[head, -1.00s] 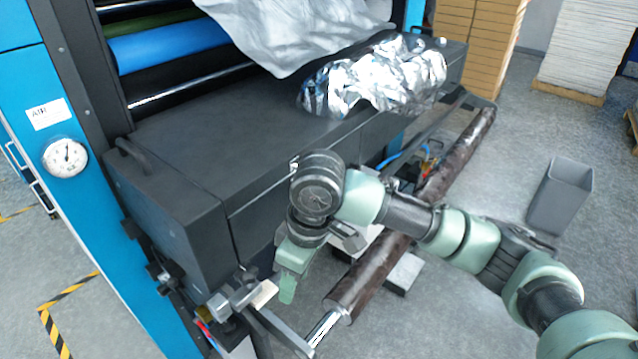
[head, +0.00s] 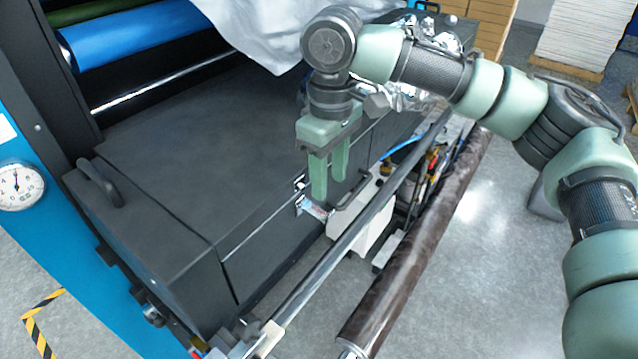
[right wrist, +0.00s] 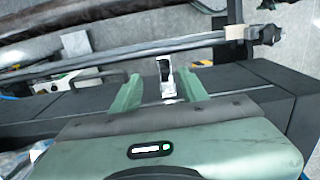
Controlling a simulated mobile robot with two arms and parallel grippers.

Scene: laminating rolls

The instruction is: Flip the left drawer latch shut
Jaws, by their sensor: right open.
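The drawer latch (head: 313,208) is a small metal tab on the front of the dark machine housing (head: 165,130), just below its top edge. It sticks out from the front face, so it looks unfolded. In the right wrist view the latch (right wrist: 166,78) is a pale metal plate with a dark slot, seen between the two fingers. My right gripper (head: 331,186) is open and empty, its green fingers pointing down close to the latch. The same gripper (right wrist: 158,92) spans the latch in the wrist view. I cannot tell whether a finger touches it. My left gripper is out of view.
A long metal bar (head: 350,235) runs along the machine's front, with a dark brown roll (head: 410,255) beyond it. A black handle (head: 98,182) stands on the housing's left end. Floor at the lower right is clear.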

